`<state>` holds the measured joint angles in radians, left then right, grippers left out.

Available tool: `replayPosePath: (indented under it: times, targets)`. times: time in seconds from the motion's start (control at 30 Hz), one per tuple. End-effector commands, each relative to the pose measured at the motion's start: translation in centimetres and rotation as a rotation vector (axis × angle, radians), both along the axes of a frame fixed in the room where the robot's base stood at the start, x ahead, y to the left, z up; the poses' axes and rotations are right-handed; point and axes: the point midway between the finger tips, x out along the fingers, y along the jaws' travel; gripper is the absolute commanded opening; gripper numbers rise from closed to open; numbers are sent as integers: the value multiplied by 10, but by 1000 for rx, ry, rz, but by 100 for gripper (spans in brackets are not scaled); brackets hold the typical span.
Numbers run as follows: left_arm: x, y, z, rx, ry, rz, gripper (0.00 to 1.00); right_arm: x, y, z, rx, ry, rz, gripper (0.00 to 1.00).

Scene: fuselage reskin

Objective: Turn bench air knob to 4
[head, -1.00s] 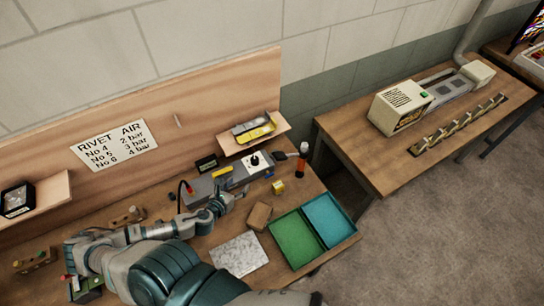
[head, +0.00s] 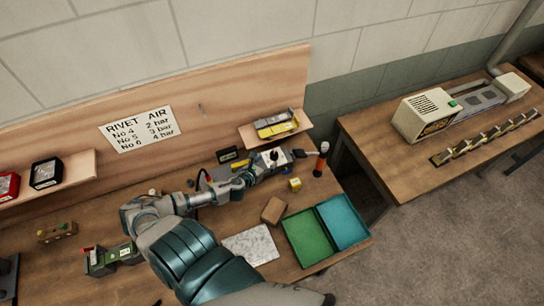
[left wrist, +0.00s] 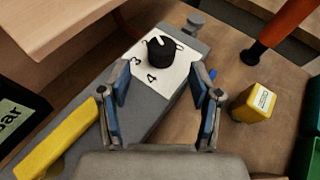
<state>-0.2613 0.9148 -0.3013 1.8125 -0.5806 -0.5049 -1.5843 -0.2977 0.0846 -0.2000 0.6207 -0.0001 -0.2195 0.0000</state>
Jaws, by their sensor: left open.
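The bench air knob (head: 273,155) is a black round knob on a white dial plate (left wrist: 172,76) at the end of a grey unit. In the left wrist view the knob (left wrist: 161,52) stands ahead of my fingers, with a pale mark on its top. The numerals 3 and 4 show on its near side; the mark does not point at the 4. My left gripper (left wrist: 160,88) is open and empty, its fingers spread over the near part of the plate, apart from the knob. In the head view the left gripper (head: 262,165) is close beside the knob. My right gripper is not seen.
A dark display marked bar (left wrist: 14,125) and a yellow bar (left wrist: 62,136) lie left of the gripper. A yellow block (left wrist: 252,102) and an orange-handled tool (left wrist: 282,28) are right. A shelf (head: 283,135) overhangs behind. A sign (head: 140,129) pairs No 4 with 2 bar, No 6 with 4 bar.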

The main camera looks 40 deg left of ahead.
Motion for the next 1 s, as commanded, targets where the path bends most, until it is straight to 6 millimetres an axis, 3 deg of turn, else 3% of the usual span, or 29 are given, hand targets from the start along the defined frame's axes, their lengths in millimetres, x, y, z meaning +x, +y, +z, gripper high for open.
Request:
replayPosePath:
  times: [0.1, 0.3, 0.67, 0.77, 0.9, 0.93, 1.0]
  targets:
    - [22, 3, -8, -1, -3, 3, 64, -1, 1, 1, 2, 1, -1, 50]
    - [45, 6, -18, -1, -1, 2, 64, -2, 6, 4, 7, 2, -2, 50]
    - [50, 7, -21, 0, 0, 0, 64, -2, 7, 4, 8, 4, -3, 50]
    - [50, 7, -21, 0, 0, 0, 44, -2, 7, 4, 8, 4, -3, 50]
    - [50, 7, -21, 0, 0, 0, 9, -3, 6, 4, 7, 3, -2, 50]
    - [50, 7, -21, 0, 0, 0, 4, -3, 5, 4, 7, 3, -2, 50]
    - [50, 7, -21, 0, 0, 1, 4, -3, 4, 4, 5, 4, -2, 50]
